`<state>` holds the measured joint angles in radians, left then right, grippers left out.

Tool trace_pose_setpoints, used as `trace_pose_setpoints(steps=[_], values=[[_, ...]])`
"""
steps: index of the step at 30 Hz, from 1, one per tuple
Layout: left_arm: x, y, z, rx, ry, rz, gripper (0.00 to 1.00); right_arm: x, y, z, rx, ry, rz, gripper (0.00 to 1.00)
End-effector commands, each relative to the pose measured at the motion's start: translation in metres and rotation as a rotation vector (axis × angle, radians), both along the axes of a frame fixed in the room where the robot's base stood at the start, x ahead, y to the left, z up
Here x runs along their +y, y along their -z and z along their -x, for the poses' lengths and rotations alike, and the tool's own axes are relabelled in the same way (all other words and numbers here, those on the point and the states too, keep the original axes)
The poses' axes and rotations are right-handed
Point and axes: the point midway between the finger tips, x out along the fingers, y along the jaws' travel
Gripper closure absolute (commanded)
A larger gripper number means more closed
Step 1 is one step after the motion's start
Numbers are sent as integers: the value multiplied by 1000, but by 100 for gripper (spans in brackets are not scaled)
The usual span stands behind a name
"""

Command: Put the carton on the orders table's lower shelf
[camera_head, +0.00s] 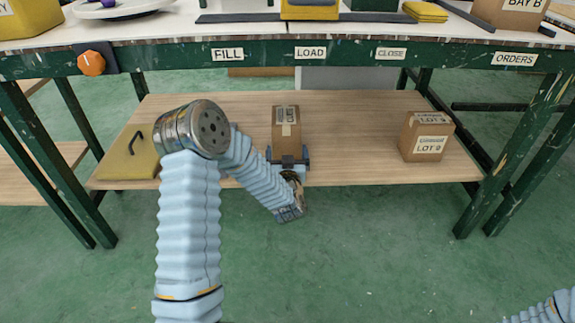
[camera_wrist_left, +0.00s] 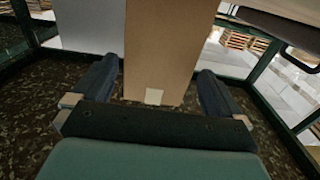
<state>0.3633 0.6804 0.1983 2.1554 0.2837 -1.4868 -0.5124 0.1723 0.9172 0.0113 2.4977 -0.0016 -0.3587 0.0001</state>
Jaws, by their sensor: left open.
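The orders table has a wooden lower shelf (camera_head: 360,165) under a green frame with an ORDERS label (camera_head: 514,59). A brown carton (camera_head: 286,122) stands upright on the shelf near its middle. It fills the centre of the left wrist view (camera_wrist_left: 160,50). My left gripper (camera_head: 289,160) is at the carton's near side, low over the shelf. Its two fingers (camera_wrist_left: 155,90) are open, one on each side of the carton. I cannot tell whether they touch it. My right gripper is not in view; only a bit of my right arm shows at the bottom right.
Another carton marked LOT 9 (camera_head: 427,137) stands on the shelf to the right. A yellow lidded box (camera_head: 129,155) with a black handle lies at the shelf's left end. Green table legs (camera_head: 508,155) bound the shelf. The shelf is clear between the two cartons.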

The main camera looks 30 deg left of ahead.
Motion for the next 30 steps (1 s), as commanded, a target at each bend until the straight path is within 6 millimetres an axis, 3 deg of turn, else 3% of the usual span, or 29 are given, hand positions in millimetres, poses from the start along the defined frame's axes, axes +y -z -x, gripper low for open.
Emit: trace_pose_setpoints(steps=[9, 15, 20, 23, 26, 27, 29, 30], values=[[-38, 0, 60, 3, 3, -1, 0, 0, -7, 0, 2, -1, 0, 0], [-47, 0, 77, 1, 0, 1, 0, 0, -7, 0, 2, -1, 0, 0], [-52, 7, 77, 19, 17, 17, 0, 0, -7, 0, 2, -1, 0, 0], [-72, 44, 75, 128, 111, 112, 0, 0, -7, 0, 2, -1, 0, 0], [-116, 111, 86, 352, 268, 292, 0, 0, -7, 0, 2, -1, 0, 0], [-136, 140, 99, 464, 332, 372, 0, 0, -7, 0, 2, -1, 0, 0], [-167, 180, 127, 640, 416, 488, 0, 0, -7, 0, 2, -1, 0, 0], [-184, 202, 150, 760, 459, 558, 0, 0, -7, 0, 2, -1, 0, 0]])
